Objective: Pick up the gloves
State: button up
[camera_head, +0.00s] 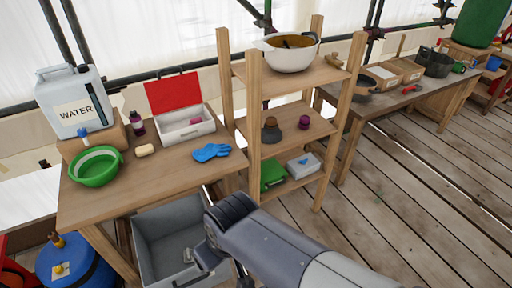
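The blue gloves (211,152) lie flat on the right part of the wooden table at the left. My arm reaches in from the bottom right, and its end is near the grey bin in front of the table. My gripper (194,259) is low, below and in front of the gloves and well apart from them. Its fingers are small and partly hidden by the arm, so I cannot tell whether it is open or shut.
The table (117,178) also holds a water container (72,100), a green basin (96,166), soap (144,150), a bottle (136,123) and an open first-aid-like box (184,125). A wooden shelf (254,110) stands right of the gloves. A grey bin (165,222) is below.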

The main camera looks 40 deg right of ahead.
aim_at(210, 150)
jog(key=z, duration=0.65)
jog(key=i+j+u, duration=0.1)
jog(key=i+u, duration=0.2)
jog(key=i, duration=0.7)
